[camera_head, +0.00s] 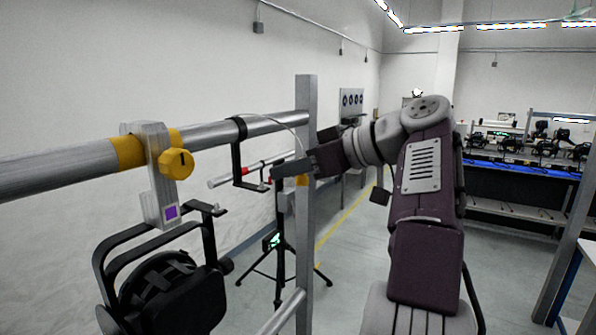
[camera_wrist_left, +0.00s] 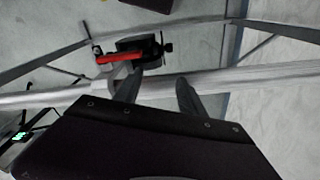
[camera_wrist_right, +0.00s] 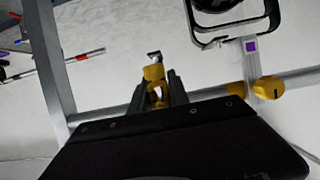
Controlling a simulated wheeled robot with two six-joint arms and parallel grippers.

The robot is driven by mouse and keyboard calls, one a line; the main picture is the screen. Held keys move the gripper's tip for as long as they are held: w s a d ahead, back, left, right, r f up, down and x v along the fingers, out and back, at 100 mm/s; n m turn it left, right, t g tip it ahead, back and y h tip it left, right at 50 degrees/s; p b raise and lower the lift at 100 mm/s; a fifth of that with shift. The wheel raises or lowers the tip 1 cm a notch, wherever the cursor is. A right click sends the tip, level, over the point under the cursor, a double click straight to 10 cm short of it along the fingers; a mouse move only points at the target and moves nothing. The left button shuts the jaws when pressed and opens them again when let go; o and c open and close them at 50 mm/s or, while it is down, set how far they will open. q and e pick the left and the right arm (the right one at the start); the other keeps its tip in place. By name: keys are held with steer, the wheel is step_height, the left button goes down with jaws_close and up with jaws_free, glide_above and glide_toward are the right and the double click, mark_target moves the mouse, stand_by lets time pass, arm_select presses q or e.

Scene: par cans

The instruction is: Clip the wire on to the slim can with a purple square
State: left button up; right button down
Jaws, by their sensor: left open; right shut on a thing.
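The slim can (camera_head: 168,290) is black and hangs in a black yoke at the lower left of the head view. Its clamp (camera_head: 153,165) grips the silver rail, with a yellow knob and a purple square (camera_head: 171,212). The purple square also shows in the right wrist view (camera_wrist_right: 250,46). My right gripper (camera_head: 288,170) is right of the can, below the rail; its fingers (camera_wrist_right: 157,88) are shut on a yellow clip (camera_wrist_right: 154,73) with a small metal hook. A thin wire (camera_head: 284,126) arcs near it. My left gripper (camera_wrist_left: 155,90) is open and empty, seen only in its wrist view.
A black bracket (camera_head: 237,160) hangs from the rail (camera_head: 60,168) between the can and my right gripper. A tripod (camera_head: 279,260) stands on the floor beyond. A red bar on a black fixture (camera_wrist_left: 120,57) lies past my left fingers.

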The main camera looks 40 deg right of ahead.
steer(key=shift+a+b, duration=0.5)
steer(key=shift+a, duration=1.05)
steer(key=b, duration=0.2)
glide_above(206, 207)
steer(key=shift+s+f, duration=0.15)
steer(key=shift+s, duration=0.05)
steer(key=shift+w+f+b, duration=0.15)
steer(key=shift+f+b, duration=1)
steer(key=shift+f, duration=0.2)
stand_by(1.7)
steer(key=c, duration=1.2)
jaws_free()
steer(key=shift+o, duration=0.2)
steer(key=shift+w+r, duration=0.1)
steer(key=shift+r, duration=0.05)
